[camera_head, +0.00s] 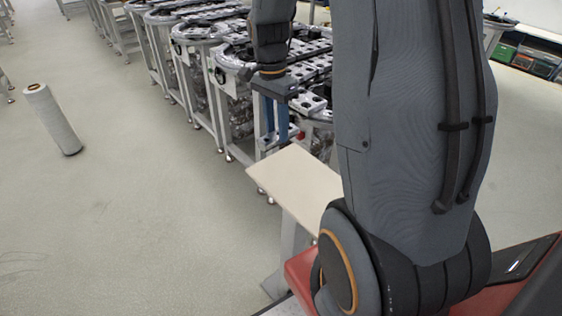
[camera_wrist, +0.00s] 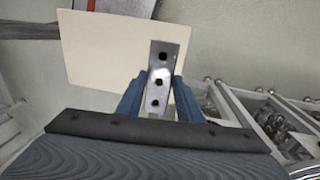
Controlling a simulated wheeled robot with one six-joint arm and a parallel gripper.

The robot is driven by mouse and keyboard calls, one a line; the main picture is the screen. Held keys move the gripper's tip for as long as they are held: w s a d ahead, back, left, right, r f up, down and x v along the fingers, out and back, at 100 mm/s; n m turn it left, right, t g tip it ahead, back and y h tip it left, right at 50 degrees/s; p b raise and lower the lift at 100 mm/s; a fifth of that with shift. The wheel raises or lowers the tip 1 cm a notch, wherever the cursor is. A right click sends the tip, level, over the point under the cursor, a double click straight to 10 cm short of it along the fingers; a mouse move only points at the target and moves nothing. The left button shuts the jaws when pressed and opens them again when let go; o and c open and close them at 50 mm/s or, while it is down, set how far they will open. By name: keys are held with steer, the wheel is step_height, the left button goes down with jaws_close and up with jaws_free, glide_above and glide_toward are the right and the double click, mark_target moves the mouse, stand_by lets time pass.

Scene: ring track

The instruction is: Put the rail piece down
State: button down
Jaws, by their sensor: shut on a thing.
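The rail piece (camera_wrist: 160,66) is a silver metal bar with several dark holes, seen in the wrist view. My gripper (camera_wrist: 158,84) is shut on it, with one blue finger on each side. In the wrist view the piece shows in front of a flat cream plate (camera_wrist: 95,50); I cannot tell how large the gap between them is. In the head view my gripper (camera_head: 276,138) points down just behind the cream plate (camera_head: 292,182); the rail piece is hard to make out there.
A row of workbenches with ring tracks (camera_head: 240,60) runs behind my gripper, close to it. The floor between is clear. Coloured bins (camera_head: 532,62) stand at the far right.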

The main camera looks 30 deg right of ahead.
steer(key=f, duration=0.1)
steer(key=d+f, duration=0.1)
steer(key=s+f, duration=0.1)
steer(key=shift+d+f+p, duration=0.2)
steer(key=shift+d+p, duration=0.15)
steer(key=shift+d, duration=0.05)
steer(key=shift+s+d+f, duration=0.2)
steer(key=shift+d+f, duration=0.05)
steer(key=shift+f, duration=0.1)
step_height(320, 180, down, 3)
steer(key=shift+s+r+p, duration=0.1)
steer(key=shift+s+p, duration=0.05)
steer(key=shift+p, duration=0.3)
steer(key=shift+a+f, duration=0.1)
steer(key=shift+f, duration=0.35)
steer(key=shift+w+a+f, duration=0.4)
steer(key=shift+w+a, duration=0.2)
steer(key=shift+a, duration=0.1)
steer(key=c, duration=1.2)
jaws_free()
steer(key=shift+s, duration=0.1)
steer(key=shift+d+r, duration=0.1)
